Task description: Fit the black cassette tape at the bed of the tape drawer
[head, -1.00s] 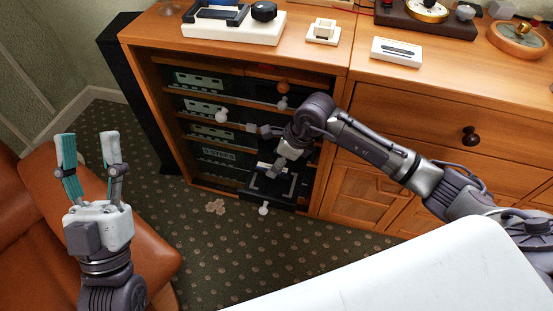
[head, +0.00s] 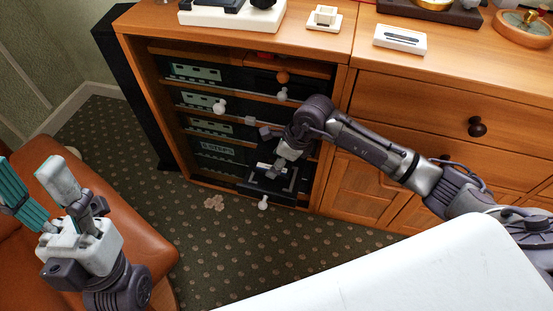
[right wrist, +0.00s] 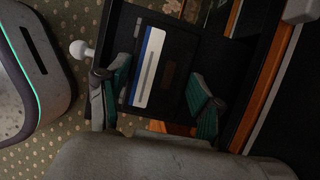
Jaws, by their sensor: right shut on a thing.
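The black cassette tape (right wrist: 172,72), with a white and blue label, lies between the green-padded fingers of my right gripper (right wrist: 160,98) in the right wrist view. The gripper is shut on it. In the head view the right gripper (head: 272,163) reaches down into the cabinet at the pulled-out black tape drawer (head: 250,194). The tape is over or in this drawer; I cannot tell whether it touches the bed. The drawer's white knob (right wrist: 80,50) shows beside the tape. My left gripper (head: 38,195) is open and empty at the left.
The wooden cabinet (head: 325,180) surrounds the drawer, with stacked dark units and several knobs above it. A white cassette-like box (head: 400,40) and other items stand on top. An orange leather seat (head: 140,225) is at the left. A white surface (head: 430,265) fills the lower right.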

